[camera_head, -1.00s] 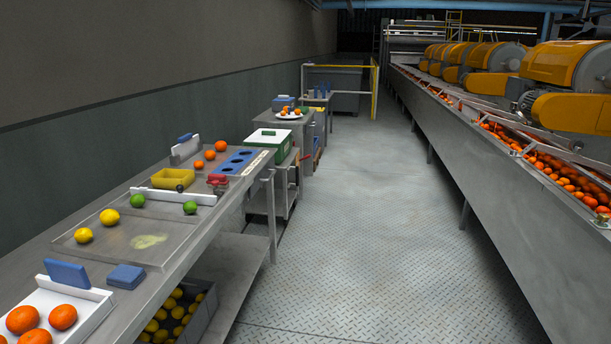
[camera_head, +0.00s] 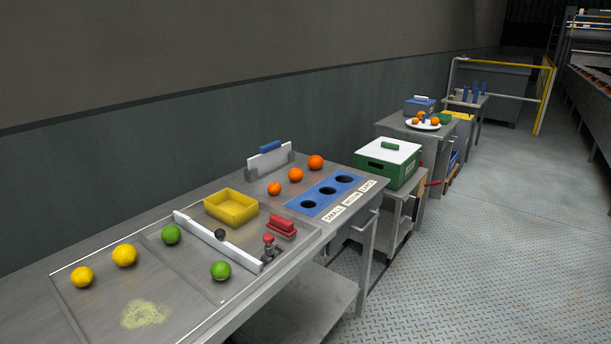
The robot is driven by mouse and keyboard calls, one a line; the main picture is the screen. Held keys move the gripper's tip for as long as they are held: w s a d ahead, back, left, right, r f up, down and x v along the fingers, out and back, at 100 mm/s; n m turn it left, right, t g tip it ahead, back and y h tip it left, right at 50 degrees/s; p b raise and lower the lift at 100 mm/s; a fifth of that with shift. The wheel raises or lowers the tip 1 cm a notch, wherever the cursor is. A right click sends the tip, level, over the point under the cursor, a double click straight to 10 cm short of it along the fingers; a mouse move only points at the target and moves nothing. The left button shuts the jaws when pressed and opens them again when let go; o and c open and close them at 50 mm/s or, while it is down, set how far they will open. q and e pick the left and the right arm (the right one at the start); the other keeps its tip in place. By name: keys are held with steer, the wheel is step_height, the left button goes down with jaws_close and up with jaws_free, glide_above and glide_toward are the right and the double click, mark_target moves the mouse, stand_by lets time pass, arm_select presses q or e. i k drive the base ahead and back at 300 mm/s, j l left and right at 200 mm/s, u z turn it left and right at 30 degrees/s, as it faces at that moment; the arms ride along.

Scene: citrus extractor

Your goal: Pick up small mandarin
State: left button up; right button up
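Three orange mandarins of rising size lie in a row on the metal table, left of a blue sizing plate (camera_head: 325,196) with three round holes. The smallest mandarin (camera_head: 274,188) is nearest, the middle one (camera_head: 296,175) is beyond it, and the largest (camera_head: 315,162) is farthest. Labels (camera_head: 349,201) by the holes read small, medium and large. All three mandarins lie apart on the bare tabletop. Neither of my grippers shows in the head view.
Limes (camera_head: 221,270) and lemons (camera_head: 124,255) lie at the left. A green box (camera_head: 388,163) stands beyond the table. Floor (camera_head: 450,250) at right is clear.

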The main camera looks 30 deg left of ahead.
mark_target(274, 188)
steer(key=i+l+u, duration=0.15)
steer(key=i+u, duration=0.35)
steer(key=i+l+u, duration=0.5)
steer(key=i, duration=0.15)
steer(key=i+l+u, duration=0.45)
